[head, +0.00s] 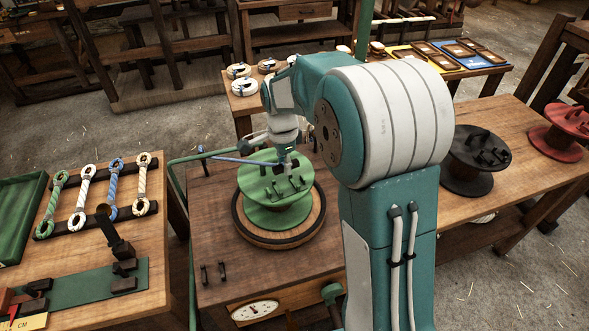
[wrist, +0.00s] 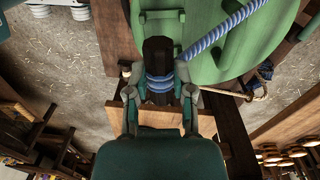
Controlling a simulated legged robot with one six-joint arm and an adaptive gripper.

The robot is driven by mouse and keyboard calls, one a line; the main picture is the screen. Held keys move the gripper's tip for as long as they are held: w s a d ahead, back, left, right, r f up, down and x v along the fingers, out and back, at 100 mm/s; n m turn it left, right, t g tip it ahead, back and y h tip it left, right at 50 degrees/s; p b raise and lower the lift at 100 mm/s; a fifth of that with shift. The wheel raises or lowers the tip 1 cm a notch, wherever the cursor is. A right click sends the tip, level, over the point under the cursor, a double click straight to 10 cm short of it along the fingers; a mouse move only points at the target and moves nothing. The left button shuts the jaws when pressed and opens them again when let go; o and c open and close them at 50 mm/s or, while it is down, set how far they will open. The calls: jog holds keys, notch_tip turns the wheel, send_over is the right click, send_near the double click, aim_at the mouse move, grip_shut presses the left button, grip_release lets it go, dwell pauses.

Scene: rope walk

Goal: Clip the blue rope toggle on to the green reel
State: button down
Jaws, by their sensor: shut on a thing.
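The green reel (head: 268,216) lies flat on a round wooden turntable, with several dark clips on its top face. My gripper (head: 287,160) is low over the far part of that face. In the wrist view my gripper (wrist: 160,87) is shut on the blue rope toggle (wrist: 158,52), a dark peg with blue rope wound around its near end. The blue rope (head: 238,160) runs left from the gripper across the reel. In the wrist view the reel (wrist: 210,62) is right beside the toggle. I cannot tell whether the toggle touches the reel or a clip.
The turntable (head: 322,213) stands on a wooden bench with a dial on its front. A left table holds several coloured rope pieces (head: 115,188) on dark racks. A black reel (head: 470,178) and a red reel (head: 556,143) stand to the right. My arm hides part of the bench.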

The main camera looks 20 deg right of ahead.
aim_at(285, 190)
jog(key=shift+w+d, duration=0.15)
jog(key=shift+a+f, duration=0.5)
jog(key=shift+f, duration=0.3)
jog(key=shift+d+f, duration=0.2)
jog(key=shift+f, duration=0.3)
jog(key=shift+d+f, duration=0.2)
jog(key=shift+f, duration=0.3)
jog(key=shift+a+f, duration=0.25)
jog(key=shift+f, duration=0.95)
jog(key=shift+d, duration=0.15)
jog(key=shift+f, duration=0.3)
jog(key=shift+c, duration=2)
grip_release()
